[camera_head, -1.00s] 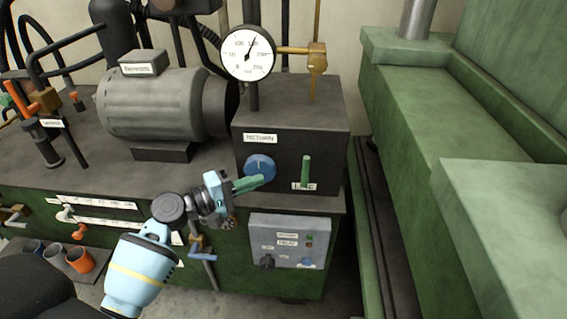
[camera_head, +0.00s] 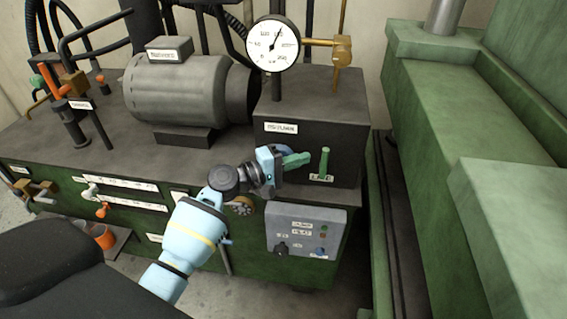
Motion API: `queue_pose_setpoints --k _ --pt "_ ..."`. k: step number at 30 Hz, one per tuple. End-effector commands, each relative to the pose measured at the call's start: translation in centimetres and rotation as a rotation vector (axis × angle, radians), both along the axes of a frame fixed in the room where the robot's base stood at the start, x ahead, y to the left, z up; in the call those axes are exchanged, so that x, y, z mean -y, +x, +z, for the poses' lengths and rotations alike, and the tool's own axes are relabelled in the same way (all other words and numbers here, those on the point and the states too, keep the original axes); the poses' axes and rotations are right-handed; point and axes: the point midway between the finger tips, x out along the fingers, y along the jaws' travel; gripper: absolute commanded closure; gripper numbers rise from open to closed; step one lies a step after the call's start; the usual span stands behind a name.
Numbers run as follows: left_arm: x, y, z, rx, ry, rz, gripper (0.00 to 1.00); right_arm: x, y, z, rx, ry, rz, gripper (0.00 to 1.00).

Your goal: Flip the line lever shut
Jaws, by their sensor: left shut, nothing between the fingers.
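The line lever (camera_head: 324,161) is a short green handle standing upright on the front face of the dark valve box (camera_head: 345,115), just above a small white label (camera_head: 321,178). My left gripper (camera_head: 308,158) has green fingers and is shut and empty. Its tips point right and are close to the lever, on its left side; I cannot tell whether they touch it. The blue knob on the box front is hidden behind the gripper. My right gripper is not in view.
A pressure gauge (camera_head: 273,44) with a brass valve (camera_head: 342,50) rises above the box. A grey control panel (camera_head: 306,232) sits below. A grey motor (camera_head: 188,90) stands left. A green machine frame (camera_head: 430,120) stands right, beyond a narrow gap.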

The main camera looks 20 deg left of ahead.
Motion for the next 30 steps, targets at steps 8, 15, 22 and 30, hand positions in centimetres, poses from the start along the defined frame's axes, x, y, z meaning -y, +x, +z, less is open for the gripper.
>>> queue_pose_setpoints --k 8,15,22,30 --pt "1.6 1.9 0.0 0.000 0.000 -0.001 1.00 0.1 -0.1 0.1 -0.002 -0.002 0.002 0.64" --pt "1.7 2.0 -0.1 -0.001 0.001 -0.001 1.00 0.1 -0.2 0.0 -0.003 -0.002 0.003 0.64" --pt "1.7 2.0 0.0 0.000 0.000 0.000 1.00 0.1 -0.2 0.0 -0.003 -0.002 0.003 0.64" --pt "2.1 2.1 0.2 0.000 0.000 0.000 1.00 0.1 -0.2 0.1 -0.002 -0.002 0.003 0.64"
